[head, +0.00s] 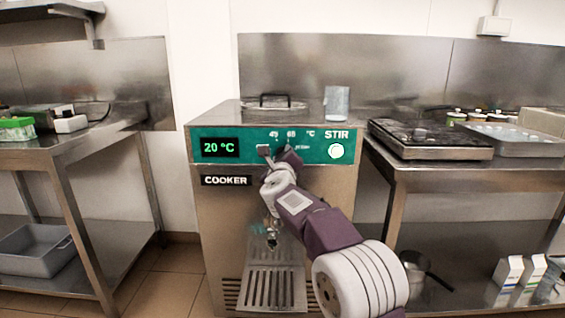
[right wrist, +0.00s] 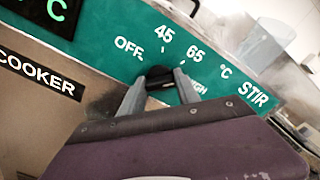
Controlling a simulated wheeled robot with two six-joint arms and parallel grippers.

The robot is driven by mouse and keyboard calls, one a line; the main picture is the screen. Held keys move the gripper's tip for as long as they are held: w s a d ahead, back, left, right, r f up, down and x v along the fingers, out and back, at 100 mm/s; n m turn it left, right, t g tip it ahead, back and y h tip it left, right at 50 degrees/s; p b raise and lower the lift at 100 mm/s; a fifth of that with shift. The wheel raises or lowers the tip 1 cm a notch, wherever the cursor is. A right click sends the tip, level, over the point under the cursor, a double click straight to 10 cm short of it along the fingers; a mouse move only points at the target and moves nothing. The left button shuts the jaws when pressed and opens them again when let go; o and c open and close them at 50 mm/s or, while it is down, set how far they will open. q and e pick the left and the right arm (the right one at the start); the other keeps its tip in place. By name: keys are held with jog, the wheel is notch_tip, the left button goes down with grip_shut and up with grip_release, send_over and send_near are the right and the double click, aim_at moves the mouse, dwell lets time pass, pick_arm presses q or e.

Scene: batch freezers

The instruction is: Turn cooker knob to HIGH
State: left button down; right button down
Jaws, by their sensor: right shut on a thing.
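The cooker (head: 222,230) stands in the middle of the head view, with a green panel across its front. Its display (head: 220,147) reads 20 °C. My right gripper (head: 278,154) reaches the panel and covers most of the knob there. In the right wrist view the black knob (right wrist: 158,73) sits between the two grey fingers of my right gripper (right wrist: 160,88), which is shut on it. The labels OFF, 45 and 65 show around the knob, and HIGH is partly hidden by a finger. I cannot tell exactly where the knob points. My left gripper is out of view.
A white STIR button (head: 336,151) is on the panel to the right. A clear beaker (head: 337,103) and a lid with a handle (head: 274,103) are on the cooker's top. Steel tables stand on both sides. A grated outlet tray (head: 274,275) juts out below.

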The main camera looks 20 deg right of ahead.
jog(key=m+b, duration=0.2)
jog(key=m, duration=0.3)
jog(key=shift+f+m, duration=0.1)
jog(key=shift+m, duration=0.2)
dwell(0.4)
jog(key=c, duration=0.9)
grip_release()
jog(key=b+v, duration=0.1)
jog(key=v, duration=0.8)
jog(key=shift+s+b, duration=0.1)
jog(key=shift+b, duration=0.3)
